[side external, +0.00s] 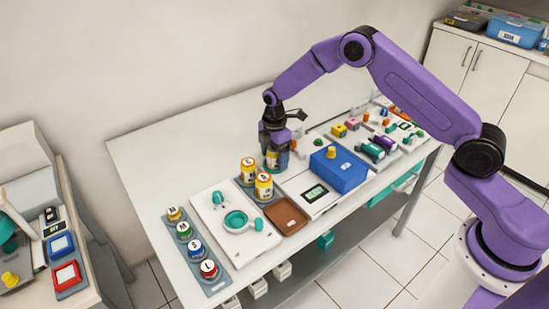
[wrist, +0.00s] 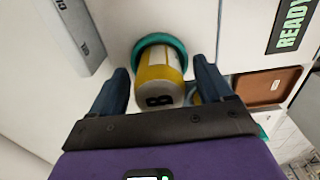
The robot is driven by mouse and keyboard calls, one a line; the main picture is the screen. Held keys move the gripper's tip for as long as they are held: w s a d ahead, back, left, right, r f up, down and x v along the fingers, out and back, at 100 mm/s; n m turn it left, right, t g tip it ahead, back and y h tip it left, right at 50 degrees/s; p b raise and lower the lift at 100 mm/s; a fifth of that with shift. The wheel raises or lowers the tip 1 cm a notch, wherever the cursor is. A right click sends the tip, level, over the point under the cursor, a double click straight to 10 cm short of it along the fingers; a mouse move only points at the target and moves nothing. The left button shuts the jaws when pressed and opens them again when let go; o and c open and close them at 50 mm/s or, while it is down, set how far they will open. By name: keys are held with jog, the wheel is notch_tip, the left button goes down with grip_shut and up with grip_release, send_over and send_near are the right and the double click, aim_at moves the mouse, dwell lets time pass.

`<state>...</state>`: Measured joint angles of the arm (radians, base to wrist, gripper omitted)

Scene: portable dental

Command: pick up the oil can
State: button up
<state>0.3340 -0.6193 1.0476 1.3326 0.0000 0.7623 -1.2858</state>
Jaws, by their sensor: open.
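My gripper (side external: 274,148) points down over the far side of the white bench, its fingers open at either side of a yellow and white can (side external: 272,161). In the wrist view this can (wrist: 158,75) stands between the two fingers, with a dark mark like an 8 or B on its pale top and a teal ring around its far end. Gaps show between can and fingers. Two similar yellow and white cans, one at the left (side external: 248,171) and one nearer (side external: 264,187), stand close by. I cannot tell from the labels which is the oil can.
A brown tray (side external: 286,217) and a blue box (side external: 338,170) lie to the right. A white panel with a teal ring (side external: 237,221) and a row of small lettered jars (side external: 195,247) lie to the left. The bench behind the cans is clear.

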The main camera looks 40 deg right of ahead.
jog(key=shift+f, duration=0.15)
jog(key=c, duration=1.2)
jog(key=shift+r, duration=0.2)
